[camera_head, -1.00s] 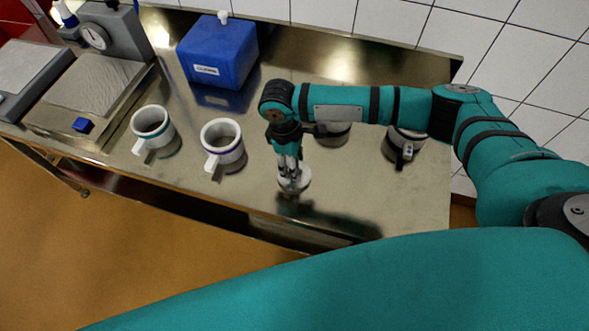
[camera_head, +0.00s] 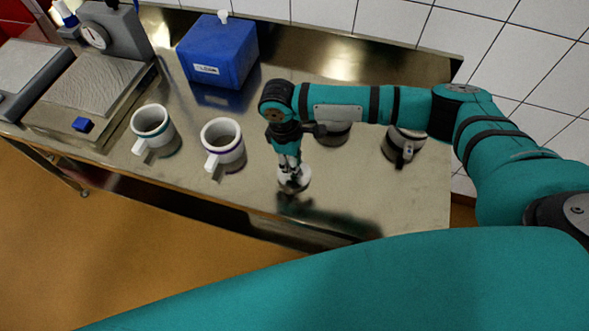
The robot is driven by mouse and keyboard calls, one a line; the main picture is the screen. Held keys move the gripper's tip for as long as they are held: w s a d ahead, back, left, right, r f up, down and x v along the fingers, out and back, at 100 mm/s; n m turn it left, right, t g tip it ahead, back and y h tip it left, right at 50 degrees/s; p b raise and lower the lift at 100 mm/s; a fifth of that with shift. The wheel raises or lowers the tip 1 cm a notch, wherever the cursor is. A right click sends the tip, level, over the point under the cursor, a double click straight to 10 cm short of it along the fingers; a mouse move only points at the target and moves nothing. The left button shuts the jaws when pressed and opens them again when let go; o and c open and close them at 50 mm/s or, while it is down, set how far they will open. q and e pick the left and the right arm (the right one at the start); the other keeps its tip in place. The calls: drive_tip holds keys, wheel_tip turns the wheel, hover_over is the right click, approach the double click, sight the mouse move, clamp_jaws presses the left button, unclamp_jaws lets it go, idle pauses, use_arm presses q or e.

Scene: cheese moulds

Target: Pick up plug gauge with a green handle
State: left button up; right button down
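My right gripper (camera_head: 289,163) comes down from the arm entering at the right. Its fingers are close together, low over a round pale disc-like piece (camera_head: 296,183) on the steel table. The fingers cover most of that piece's upper part, so I cannot tell whether it has a green handle or whether they grip it. No green handle shows clearly anywhere. My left gripper is not in view.
Two white mug-like vessels, one with a teal band (camera_head: 153,129) and one with a purple band (camera_head: 223,143), stand left on the table (camera_head: 385,203). A blue box (camera_head: 218,53) is behind them. A dark-handled vessel (camera_head: 406,142) and another partly hidden vessel (camera_head: 334,137) stand by my arm.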

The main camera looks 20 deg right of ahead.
drive_tip(key=shift+r, duration=0.1)
drive_tip(key=shift+r+b, duration=0.3)
drive_tip(key=shift+r, duration=0.2)
wheel_tip(320, 180, up, 2)
drive_tip(key=shift+r+b, duration=0.1)
drive_tip(key=shift+b, duration=0.35)
drive_tip(key=s+a+r+b, duration=0.1)
drive_tip(key=s+a+b, duration=0.1)
drive_tip(key=s+a, duration=0.2)
drive_tip(key=s+a+b, duration=0.1)
drive_tip(key=s+a, duration=0.2)
drive_tip(key=a, duration=0.7)
drive_tip(key=shift+s+r+b, duration=0.35)
